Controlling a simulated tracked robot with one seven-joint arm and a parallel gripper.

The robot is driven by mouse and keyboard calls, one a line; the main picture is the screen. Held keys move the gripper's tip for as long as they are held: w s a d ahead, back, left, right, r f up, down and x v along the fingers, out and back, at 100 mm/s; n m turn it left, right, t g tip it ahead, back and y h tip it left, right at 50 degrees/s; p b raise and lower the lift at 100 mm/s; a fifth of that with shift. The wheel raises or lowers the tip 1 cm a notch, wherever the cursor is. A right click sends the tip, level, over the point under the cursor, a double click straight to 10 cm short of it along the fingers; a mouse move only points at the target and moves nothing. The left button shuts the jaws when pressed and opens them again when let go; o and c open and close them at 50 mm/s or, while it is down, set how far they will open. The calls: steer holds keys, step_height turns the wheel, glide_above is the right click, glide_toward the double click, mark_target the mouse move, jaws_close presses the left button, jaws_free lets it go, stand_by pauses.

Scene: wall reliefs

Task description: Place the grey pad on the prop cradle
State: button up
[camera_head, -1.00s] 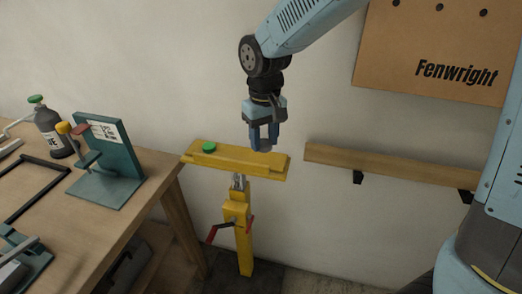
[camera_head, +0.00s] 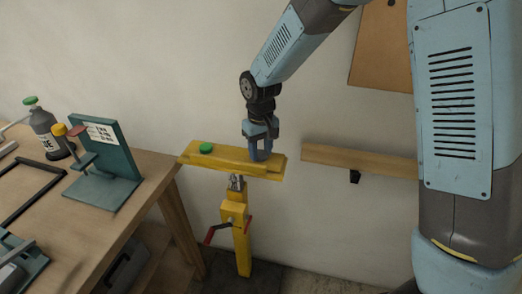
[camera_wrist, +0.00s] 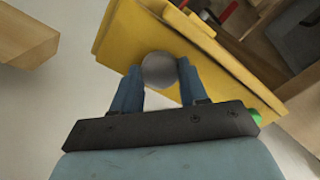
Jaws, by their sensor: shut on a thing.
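The grey pad (camera_wrist: 159,70) is a round disc between the fingertips in the wrist view. My gripper (camera_wrist: 159,82) is shut on it. In the head view my gripper (camera_head: 260,156) points down over the right part of the yellow prop cradle (camera_head: 232,160), and the pad is hidden there. The yellow cradle (camera_wrist: 125,35) lies behind the pad in the wrist view. I cannot tell whether the pad touches it. A green round pad (camera_head: 206,148) sits at the cradle's left end.
A wooden rail (camera_head: 355,158) on brackets runs along the wall to the right. A workbench (camera_head: 110,220) with a teal stand (camera_head: 110,150) and a dark bottle (camera_head: 47,130) is at the left. The prop's yellow post (camera_head: 241,245) has a red-handled crank.

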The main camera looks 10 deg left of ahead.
mark_target(261, 153)
steer(key=shift+f, duration=0.25)
steer(key=o, duration=1)
steer(key=shift+r, duration=0.1)
step_height(261, 153, up, 12)
steer(key=d+r+m+t, duration=0.1)
steer(key=d+r+m, duration=0.1)
steer(key=d+r, duration=0.55)
steer(key=s+d+r+m+t, duration=0.1)
steer(key=s+d+m, duration=0.1)
steer(key=s+d, duration=0.4)
steer(key=s+d+r+m+t, duration=0.2)
steer(key=s+d, duration=0.4)
steer(key=d, duration=0.6)
steer(key=s+d+r+m+t, duration=0.1)
steer(key=s+d+r+m, duration=0.1)
steer(key=s+d, duration=0.4)
steer(key=shift+d+t, duration=0.3)
steer(key=shift+d, duration=1.65)
